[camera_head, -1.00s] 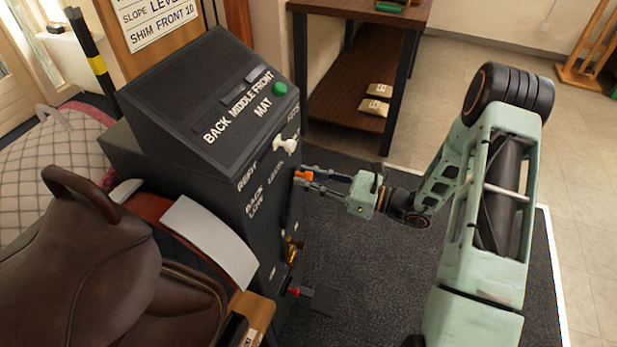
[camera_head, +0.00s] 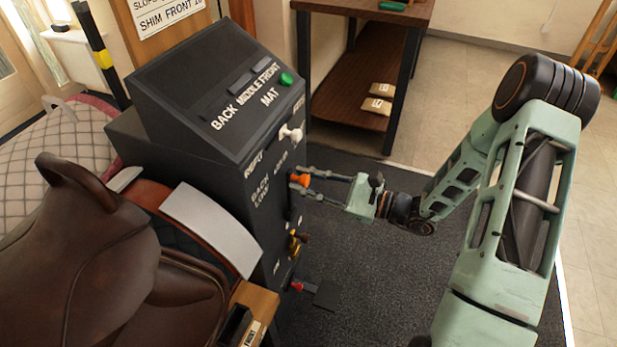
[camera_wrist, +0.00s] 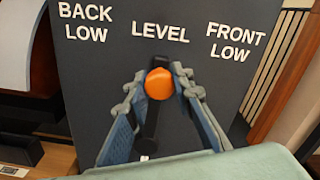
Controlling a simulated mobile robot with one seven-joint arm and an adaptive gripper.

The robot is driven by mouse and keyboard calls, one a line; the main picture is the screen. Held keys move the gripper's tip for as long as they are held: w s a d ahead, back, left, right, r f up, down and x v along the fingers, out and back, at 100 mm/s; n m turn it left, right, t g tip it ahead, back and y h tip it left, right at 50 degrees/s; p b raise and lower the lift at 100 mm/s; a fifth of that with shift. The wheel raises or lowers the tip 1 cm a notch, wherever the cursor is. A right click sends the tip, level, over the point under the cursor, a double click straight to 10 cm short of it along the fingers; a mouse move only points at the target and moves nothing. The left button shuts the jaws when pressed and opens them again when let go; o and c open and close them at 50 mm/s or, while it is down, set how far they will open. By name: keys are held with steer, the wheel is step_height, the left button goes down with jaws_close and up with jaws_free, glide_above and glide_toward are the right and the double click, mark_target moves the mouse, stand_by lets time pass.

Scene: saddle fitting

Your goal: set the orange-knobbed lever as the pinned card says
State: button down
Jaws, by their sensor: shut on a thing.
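The orange-knobbed lever (camera_wrist: 159,84) stands on the side of the dark machine, its knob just under the word LEVEL in the wrist view. Its black arm runs down from the knob, nearly upright with a slight tilt. BACK LOW is lettered to the left and FRONT LOW to the right. My gripper (camera_head: 301,179) is shut on the orange knob, with a finger on each side of it. The pinned card (camera_head: 170,14) is at the top of the head view, cut off by the edge; SHIM FRONT 10 reads on it, and the line above starts with SLOPE.
The machine's sloping panel (camera_head: 210,90) has a green button (camera_head: 286,79) and a white knob (camera_head: 291,133) below. A brass-coloured handle (camera_head: 296,241) and a red knob (camera_head: 297,285) sit lower on the side. A brown saddle (camera_head: 110,250) is at left. Dark floor mat is clear at right.

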steer(key=shift+s, duration=0.25)
steer(key=c, duration=1.7)
jaws_free()
steer(key=v, duration=1.2)
steer(key=shift+a+n, duration=0.15)
steer(key=shift+n, duration=0.15)
